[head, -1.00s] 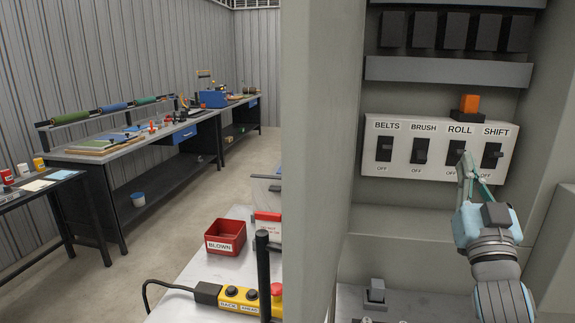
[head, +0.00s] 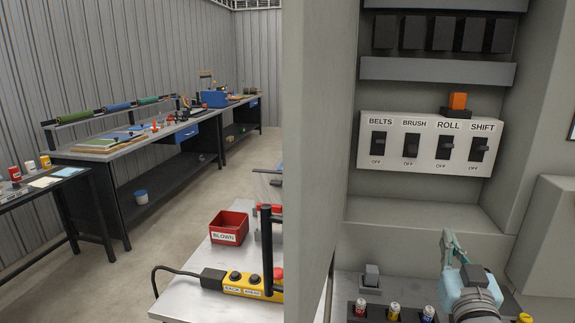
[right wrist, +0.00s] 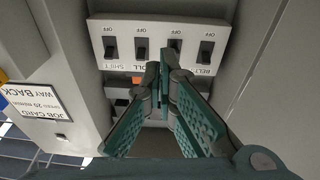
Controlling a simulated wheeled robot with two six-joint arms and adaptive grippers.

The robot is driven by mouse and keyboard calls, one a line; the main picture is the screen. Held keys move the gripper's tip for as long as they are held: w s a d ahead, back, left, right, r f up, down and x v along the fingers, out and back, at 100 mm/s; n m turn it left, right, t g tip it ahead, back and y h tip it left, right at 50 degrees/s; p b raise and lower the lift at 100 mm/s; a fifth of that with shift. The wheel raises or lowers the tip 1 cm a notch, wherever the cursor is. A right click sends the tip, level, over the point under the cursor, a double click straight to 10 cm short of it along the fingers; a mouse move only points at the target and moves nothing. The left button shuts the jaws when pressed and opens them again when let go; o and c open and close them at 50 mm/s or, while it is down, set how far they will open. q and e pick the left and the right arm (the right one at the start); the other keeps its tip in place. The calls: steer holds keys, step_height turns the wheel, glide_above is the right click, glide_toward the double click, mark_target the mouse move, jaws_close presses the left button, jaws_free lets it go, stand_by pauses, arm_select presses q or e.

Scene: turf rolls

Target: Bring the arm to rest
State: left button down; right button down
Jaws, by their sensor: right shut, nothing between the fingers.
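My right gripper (head: 449,240) is low in the alcove in the head view, below the switch panel (head: 364,150) and apart from it. Its fingers are together with nothing between them. In the right wrist view the gripper (right wrist: 164,68) points toward the panel (right wrist: 188,70), which appears upside down there. The panel has switches marked BELTS (head: 379,146), BRUSH (head: 411,146), ROLL (head: 443,148) and SHIFT (head: 479,149). My left gripper is in neither view.
An orange block (head: 458,101) sits above the panel under a grey shelf (head: 435,72). Small coloured cylinders (head: 393,311) stand in a dark holder below. A red BLOWN bin (head: 229,228) and yellow button box (head: 250,284) are left of the wall. Space before the panel is clear.

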steer(key=s+a+f+g, duration=0.1)
steer(key=s+f+g, duration=0.15)
steer(key=f, duration=0.45)
steer(key=s+a+f+n+g+y, duration=0.1)
steer(key=s+f+g, duration=0.1)
steer(key=s+f, duration=0.35)
steer(key=s+a+f+g, duration=0.1)
steer(key=s+f+g, duration=0.15)
steer(key=f, duration=0.65)
steer(key=s+a+f+n+g+y, duration=0.15)
steer(key=s+f+g, duration=0.35)
steer(key=s, duration=0.6)
steer(key=s+a+f+n+g+y, duration=0.1)
steer(key=s+a+f+g, duration=0.2)
steer(key=s+f, duration=0.65)
steer(key=s+d+f+g, duration=0.2)
steer(key=s+f, duration=0.1)
steer(key=f, duration=1.7)
steer(key=s+f+b, duration=0.1)
steer(key=s+f, duration=1.1)
steer(key=s, duration=0.2)
steer(key=shift+d+f+m+g, duration=0.2)
steer(key=shift+d+m+g, duration=0.05)
steer(key=shift+m+g, duration=0.2)
